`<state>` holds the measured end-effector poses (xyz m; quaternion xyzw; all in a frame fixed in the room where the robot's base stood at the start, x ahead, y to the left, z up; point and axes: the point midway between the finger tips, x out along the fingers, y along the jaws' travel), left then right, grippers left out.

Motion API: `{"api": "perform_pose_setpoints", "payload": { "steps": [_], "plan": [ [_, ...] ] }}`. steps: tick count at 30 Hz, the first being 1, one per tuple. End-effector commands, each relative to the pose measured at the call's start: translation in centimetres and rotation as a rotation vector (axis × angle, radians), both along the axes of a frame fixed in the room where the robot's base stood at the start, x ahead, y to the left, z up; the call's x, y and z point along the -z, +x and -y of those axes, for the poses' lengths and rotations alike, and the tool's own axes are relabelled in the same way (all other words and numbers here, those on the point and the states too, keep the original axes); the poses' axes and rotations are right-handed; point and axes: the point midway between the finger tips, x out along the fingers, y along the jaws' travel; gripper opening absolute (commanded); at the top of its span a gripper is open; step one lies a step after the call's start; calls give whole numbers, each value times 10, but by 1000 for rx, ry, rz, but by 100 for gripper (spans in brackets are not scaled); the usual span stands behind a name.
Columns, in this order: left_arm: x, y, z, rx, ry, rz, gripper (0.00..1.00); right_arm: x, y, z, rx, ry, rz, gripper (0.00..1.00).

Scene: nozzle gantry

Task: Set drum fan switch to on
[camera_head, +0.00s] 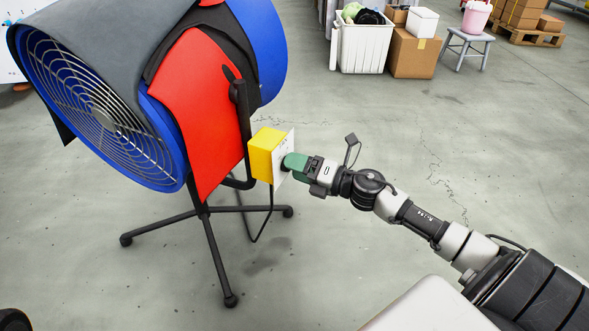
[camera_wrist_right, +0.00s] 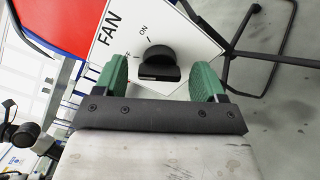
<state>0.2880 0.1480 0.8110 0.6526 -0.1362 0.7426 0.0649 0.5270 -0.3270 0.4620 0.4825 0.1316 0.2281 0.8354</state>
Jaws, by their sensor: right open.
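In the right wrist view the plate (camera_wrist_right: 190,30) reads FAN, with ON and a partly hidden second label. A black rotary knob (camera_wrist_right: 160,62) sits on it; I cannot tell which mark it points to. My right gripper (camera_head: 290,163) is at the plate. Its green fingers (camera_wrist_right: 162,70) are open on either side of the knob, with visible gaps. My left gripper is not in view.
Red, grey and black covers (camera_head: 203,110) drape over the fan. A black cable (camera_head: 265,228) hangs below the switch box. A white bin (camera_head: 362,47), cardboard box (camera_head: 413,54) and grey stool (camera_head: 467,42) stand at the back. The concrete floor on the right is mostly clear.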

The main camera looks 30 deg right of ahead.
Motion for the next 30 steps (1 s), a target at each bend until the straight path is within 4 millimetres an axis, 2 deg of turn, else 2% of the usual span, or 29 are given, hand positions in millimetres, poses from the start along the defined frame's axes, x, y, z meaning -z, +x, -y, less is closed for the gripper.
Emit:
{"api": "perform_pose_setpoints", "payload": {
  "steps": [5, 14, 21, 24, 30],
  "plan": [
    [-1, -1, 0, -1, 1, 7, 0, 0, 8, -4, 1, 0, 0, 71],
    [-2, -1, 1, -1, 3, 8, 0, 0, 9, -5, 1, 0, 0, 71],
    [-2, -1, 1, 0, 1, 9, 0, 0, 9, -5, 1, 0, 0, 34],
    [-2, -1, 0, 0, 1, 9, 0, 0, 9, -5, 1, 0, 0, 22],
    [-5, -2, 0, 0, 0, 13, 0, -1, 9, -5, 1, 14, -8, 22]
  ]
}}
